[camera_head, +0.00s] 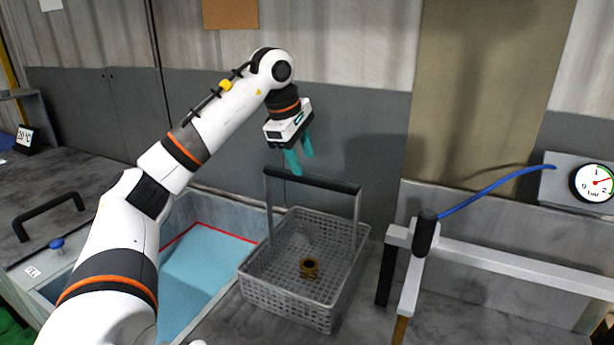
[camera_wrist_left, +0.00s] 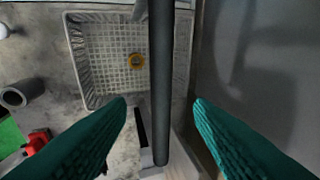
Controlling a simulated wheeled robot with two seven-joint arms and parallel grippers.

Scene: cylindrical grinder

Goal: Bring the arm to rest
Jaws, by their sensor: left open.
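My left arm reaches in from the lower left in the head view. Its gripper (camera_head: 299,164) is open and empty, with teal fingers pointing down above the black handle of the grey basket (camera_head: 290,304). In the left wrist view the two fingers are spread wide (camera_wrist_left: 160,112), and the dark handle bar (camera_wrist_left: 161,85) shows between and beyond them. I cannot tell how far the fingertips are above the bar. My right gripper is in neither view.
A brass ring-shaped part (camera_head: 309,268) lies in the basket. Left of it is a tank with blue liquid (camera_head: 200,262). At right stand a white frame with a blue hose (camera_head: 495,189) and a pressure gauge (camera_head: 593,182). A grey wall is behind.

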